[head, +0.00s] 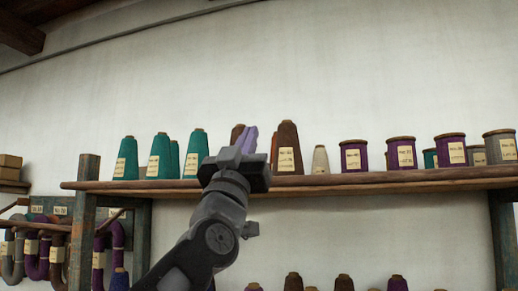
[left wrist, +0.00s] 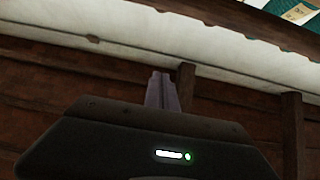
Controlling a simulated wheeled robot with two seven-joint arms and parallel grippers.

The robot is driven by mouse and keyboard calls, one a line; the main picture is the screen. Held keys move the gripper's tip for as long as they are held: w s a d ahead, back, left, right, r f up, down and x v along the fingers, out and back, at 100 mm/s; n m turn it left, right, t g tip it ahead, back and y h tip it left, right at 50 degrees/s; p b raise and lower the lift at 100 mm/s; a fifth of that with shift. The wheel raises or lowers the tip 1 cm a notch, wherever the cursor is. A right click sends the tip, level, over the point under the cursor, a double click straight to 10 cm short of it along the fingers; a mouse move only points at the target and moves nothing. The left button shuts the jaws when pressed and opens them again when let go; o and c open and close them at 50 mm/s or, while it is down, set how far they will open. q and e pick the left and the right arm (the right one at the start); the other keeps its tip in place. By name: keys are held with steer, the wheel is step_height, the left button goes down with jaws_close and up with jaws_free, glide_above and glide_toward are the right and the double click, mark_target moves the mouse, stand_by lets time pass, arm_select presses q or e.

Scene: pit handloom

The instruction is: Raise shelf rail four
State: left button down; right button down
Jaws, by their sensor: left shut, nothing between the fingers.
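A long wooden shelf with a rail-like front edge (head: 390,181) runs across the head view, carrying yarn cones and spools. I cannot tell which rail is number four. My left gripper (head: 246,139) rises in front of the shelf, left of the middle, with its pale purple fingers together and pointing up. It holds nothing and hides part of the shelf edge and a brown cone behind it. In the left wrist view the closed fingers (left wrist: 160,92) show against the wall and dark wooden roof. My right gripper is not in view.
Teal cones (head: 160,157), a brown cone (head: 287,148) and purple spools (head: 401,153) stand on the shelf. A wooden post (head: 82,225) is at left, with labelled yarn hanks (head: 57,255) hanging beside it. More cones stand lower down. The wall above is bare.

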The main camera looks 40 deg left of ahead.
arm_select(q)
steer(key=s, duration=0.1)
steer(key=s+f, duration=0.1)
steer(key=s, duration=0.1)
steer(key=s+d+b, duration=0.1)
steer(key=s, duration=0.1)
steer(key=shift+d+f, duration=0.1)
steer(key=shift+f, duration=0.15)
stand_by(0.3)
